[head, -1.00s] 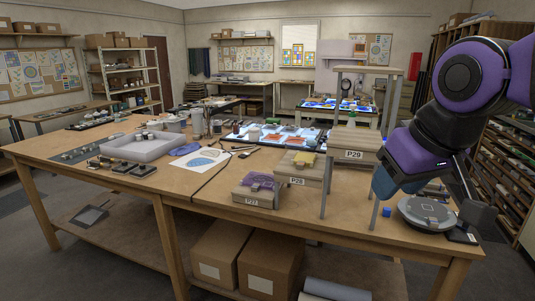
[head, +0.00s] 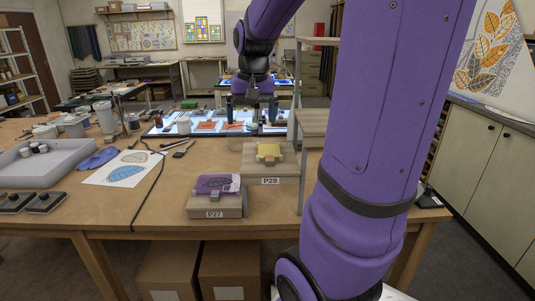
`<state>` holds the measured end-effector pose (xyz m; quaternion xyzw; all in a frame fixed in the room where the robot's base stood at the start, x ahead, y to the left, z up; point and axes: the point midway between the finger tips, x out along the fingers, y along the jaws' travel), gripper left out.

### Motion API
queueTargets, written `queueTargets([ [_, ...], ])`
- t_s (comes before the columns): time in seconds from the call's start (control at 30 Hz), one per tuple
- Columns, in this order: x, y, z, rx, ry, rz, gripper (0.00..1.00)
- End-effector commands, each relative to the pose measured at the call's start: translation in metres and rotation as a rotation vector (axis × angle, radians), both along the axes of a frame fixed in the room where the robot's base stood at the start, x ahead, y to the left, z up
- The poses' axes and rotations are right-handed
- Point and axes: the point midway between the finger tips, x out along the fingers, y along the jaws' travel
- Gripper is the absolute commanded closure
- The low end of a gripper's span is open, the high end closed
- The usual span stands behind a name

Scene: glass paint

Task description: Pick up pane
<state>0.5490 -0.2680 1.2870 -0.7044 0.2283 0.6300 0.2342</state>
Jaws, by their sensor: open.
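My gripper (head: 251,108) is in the middle of the head view, pointing down with its two dark fingers apart. It appears above or just in front of the lit panel (head: 165,131), near its right part; the exact height is unclear. Orange-red panes (head: 206,126) lie on the panel, left of the gripper. A purple pane-like piece (head: 213,183) lies on the block marked P27, and a yellow piece (head: 268,151) lies on the block marked P28. Nothing clear shows between the fingers. Which piece is the task's pane I cannot tell.
The wooden table (head: 150,215) holds a grey tray (head: 45,168), a leaf drawing (head: 125,169) and several jars at left. A dark cable crosses the table.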

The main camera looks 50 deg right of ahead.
Motion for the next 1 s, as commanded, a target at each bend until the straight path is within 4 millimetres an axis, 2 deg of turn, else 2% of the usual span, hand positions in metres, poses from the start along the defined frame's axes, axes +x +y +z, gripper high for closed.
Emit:
queueTargets([
  [0.03, 0.003, -0.019, -0.008, 0.010, 0.026, -0.048, 0.00],
  [0.1, 0.005, -0.039, -0.016, 0.019, 0.050, -0.098, 0.00],
  [0.2, 0.005, -0.061, -0.025, 0.029, 0.077, -0.152, 0.00],
  [0.3, 0.005, -0.074, -0.031, 0.035, 0.093, -0.184, 0.00],
  [0.47, 0.005, -0.080, -0.046, 0.039, 0.104, -0.199, 0.00],
  [0.7, 0.005, -0.080, -0.080, 0.038, 0.102, -0.199, 0.00],
  [1.0, 0.006, -0.080, -0.102, 0.037, 0.102, -0.197, 0.00],
])
